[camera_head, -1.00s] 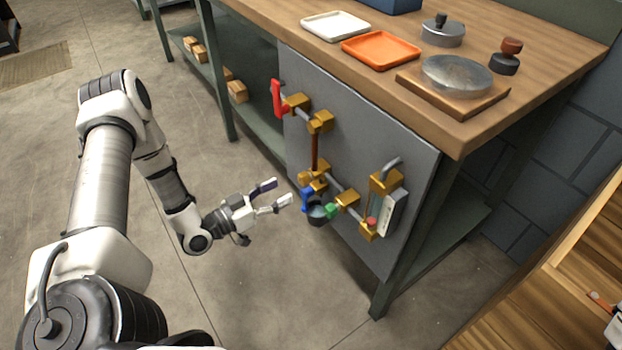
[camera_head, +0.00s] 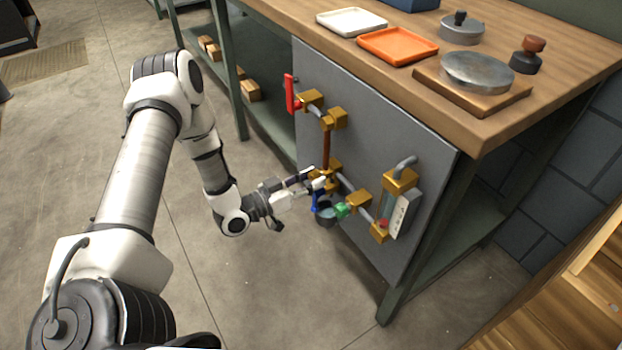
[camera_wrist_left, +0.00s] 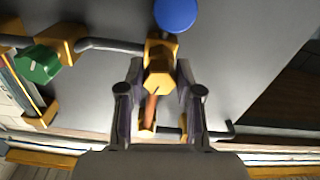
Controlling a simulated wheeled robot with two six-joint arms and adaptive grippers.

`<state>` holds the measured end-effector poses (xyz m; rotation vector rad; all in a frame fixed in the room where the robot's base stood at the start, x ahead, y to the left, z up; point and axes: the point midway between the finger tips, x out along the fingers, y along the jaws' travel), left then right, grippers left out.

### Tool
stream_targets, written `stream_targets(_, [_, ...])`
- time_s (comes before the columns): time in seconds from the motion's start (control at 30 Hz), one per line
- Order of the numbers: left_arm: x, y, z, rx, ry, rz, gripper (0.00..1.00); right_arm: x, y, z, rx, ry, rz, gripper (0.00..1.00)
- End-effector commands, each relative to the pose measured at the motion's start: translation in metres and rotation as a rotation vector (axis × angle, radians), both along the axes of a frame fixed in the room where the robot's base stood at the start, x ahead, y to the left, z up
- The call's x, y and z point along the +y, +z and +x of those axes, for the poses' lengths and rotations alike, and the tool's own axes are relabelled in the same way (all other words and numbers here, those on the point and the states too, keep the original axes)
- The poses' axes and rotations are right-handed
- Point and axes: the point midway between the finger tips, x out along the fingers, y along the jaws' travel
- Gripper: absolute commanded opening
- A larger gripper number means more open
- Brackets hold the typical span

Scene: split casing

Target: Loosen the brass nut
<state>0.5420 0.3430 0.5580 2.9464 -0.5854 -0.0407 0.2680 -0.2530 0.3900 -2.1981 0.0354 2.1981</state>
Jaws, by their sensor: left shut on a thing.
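The brass nut (camera_wrist_left: 158,78) is a hexagonal fitting on the pipework, seen between my left gripper's two fingers in the left wrist view. In the head view it is largely hidden by the fingers at the lower end of the copper pipe (camera_head: 326,150). My left gripper (camera_head: 318,180) is shut on the nut, with one finger on each side. A round blue handle (camera_wrist_left: 176,14) is just beyond the nut; it also shows in the head view (camera_head: 315,201). My right gripper is not in view.
The workbench (camera_head: 560,60) overhangs the panel.

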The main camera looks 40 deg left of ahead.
Motion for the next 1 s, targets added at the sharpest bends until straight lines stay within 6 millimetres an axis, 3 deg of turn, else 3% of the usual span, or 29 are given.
stream_targets(0.3, [-0.0007, -0.0003, -0.0004, 0.1, -0.001, -0.24, 0.0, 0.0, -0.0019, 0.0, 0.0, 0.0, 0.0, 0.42])
stream_targets(0.57, [-0.0006, -0.0002, -0.0004, 0.105, -0.001, -0.252, 0.0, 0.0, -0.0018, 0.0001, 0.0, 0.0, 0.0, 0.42])
stream_targets(0.6, [-0.0006, -0.0002, -0.0004, 0.105, -0.001, -0.251, 0.41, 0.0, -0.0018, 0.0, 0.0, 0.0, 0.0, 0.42])
stream_targets(0.67, [-0.0006, -0.0002, -0.0004, 0.105, -0.001, -0.251, 0.6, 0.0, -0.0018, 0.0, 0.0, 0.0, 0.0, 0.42])
stream_targets(1.0, [0.0006, -0.0001, -0.0022, 0.105, 0.0, -0.251, 0.6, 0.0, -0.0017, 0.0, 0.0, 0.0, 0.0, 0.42])
